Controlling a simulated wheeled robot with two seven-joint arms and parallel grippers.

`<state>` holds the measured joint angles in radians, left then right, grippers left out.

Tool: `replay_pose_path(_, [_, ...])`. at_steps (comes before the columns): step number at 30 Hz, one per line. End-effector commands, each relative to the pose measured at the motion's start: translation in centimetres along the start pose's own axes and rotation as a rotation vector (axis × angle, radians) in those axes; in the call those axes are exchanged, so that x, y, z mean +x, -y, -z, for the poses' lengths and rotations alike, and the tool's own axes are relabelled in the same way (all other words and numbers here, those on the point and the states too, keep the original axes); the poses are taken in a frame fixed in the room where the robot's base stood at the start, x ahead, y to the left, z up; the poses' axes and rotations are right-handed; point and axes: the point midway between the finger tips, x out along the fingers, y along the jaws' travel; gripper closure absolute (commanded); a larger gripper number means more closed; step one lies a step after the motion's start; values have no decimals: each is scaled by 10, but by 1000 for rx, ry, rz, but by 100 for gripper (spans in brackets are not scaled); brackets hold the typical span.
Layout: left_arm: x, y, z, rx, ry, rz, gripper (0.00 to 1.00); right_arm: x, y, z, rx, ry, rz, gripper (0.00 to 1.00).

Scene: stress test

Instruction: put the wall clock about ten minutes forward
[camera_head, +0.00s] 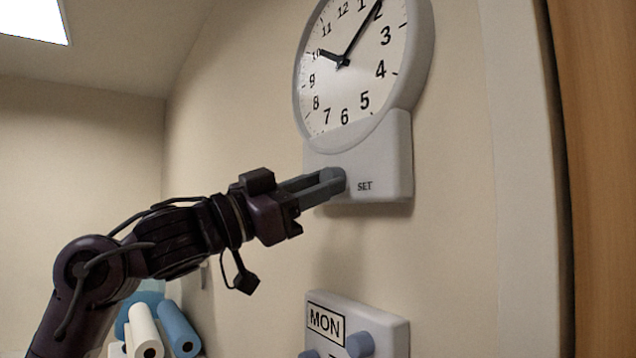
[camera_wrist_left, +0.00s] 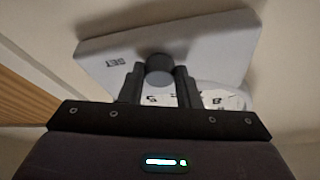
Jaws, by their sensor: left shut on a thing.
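The round white wall clock (camera_head: 365,85) hangs high on the beige wall, its top cut off by the frame. Its short hand points near 10 and its long hand points between 1 and 2. Below the face is a grey box (camera_head: 390,160) marked SET, with a round grey knob (camera_head: 333,178). My left gripper (camera_head: 325,187) reaches in from the left and is shut on the knob. In the left wrist view, the knob (camera_wrist_left: 159,70) sits between the two dark fingers, with the box (camera_wrist_left: 205,50) behind it. My right gripper is not in view.
A grey panel (camera_head: 385,318) with a MON label and blue-grey knobs is on the wall below the clock. A wooden edge (camera_head: 600,180) runs down the right side.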

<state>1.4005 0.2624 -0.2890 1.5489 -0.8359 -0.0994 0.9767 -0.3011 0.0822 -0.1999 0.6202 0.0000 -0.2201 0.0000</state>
Motion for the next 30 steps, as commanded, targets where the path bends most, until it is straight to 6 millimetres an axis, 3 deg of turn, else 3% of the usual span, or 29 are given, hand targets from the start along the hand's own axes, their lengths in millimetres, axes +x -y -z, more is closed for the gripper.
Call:
replay_pose_path(18, [0, 7, 3, 535, 2, -220, 93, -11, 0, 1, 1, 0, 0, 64])
replay_pose_path(30, [1, 8, 4, 767, 1, -317, 93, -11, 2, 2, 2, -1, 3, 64])
